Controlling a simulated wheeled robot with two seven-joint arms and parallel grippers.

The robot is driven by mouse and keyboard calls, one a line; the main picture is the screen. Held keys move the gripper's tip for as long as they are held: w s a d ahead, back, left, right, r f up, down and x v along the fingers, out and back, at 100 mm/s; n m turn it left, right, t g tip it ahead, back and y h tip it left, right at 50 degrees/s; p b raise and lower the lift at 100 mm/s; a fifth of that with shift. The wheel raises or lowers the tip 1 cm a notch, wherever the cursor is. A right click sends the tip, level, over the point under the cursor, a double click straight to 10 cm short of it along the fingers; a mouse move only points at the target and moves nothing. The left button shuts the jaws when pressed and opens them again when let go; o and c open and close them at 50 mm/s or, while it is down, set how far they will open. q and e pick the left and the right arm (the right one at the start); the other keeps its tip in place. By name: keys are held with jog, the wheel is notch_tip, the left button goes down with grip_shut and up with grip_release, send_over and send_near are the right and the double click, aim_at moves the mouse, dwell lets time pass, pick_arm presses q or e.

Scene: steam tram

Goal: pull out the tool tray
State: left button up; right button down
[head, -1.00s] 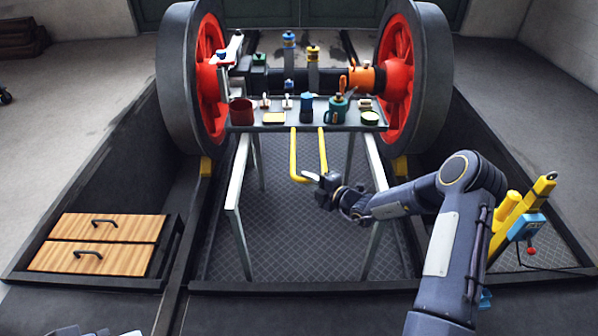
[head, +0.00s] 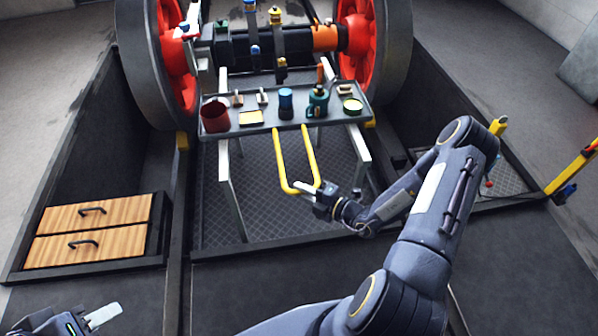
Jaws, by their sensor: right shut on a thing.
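The grey tool tray (head: 266,129) rests on a light metal stand in front of the wheel axle. It carries a red mug, a blue can, a teal oil can and small tins. A yellow U-shaped handle (head: 282,166) reaches from the tray toward me. My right gripper (head: 316,190) is shut on the yellow handle at its near cross bar, toward the right corner. My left gripper (head: 100,316) is at the bottom left, far from the tray; only part of it shows, and its jaw opening is not clear.
A wooden drawer unit (head: 92,230) stands in the left pit. Large red-spoked wheels (head: 362,65) flank the axle behind the tray. A yellow post (head: 572,168) stands at the right. The patterned floor plate (head: 215,205) around the stand is clear.

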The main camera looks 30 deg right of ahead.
jog(key=s+a+p, duration=0.2)
jog(key=s+a, duration=0.2)
jog(key=s, duration=1.1)
jog(key=shift+a+r, duration=0.2)
jog(key=c, duration=1.4)
grip_release()
jog(key=shift+s+f, duration=0.1)
jog(key=shift+o, duration=0.2)
jog(key=shift+d, duration=0.1)
jog(key=p+v, duration=0.1)
jog(key=v, duration=0.6)
jog(key=shift+s+d, duration=0.15)
jog(key=shift+s, duration=0.15)
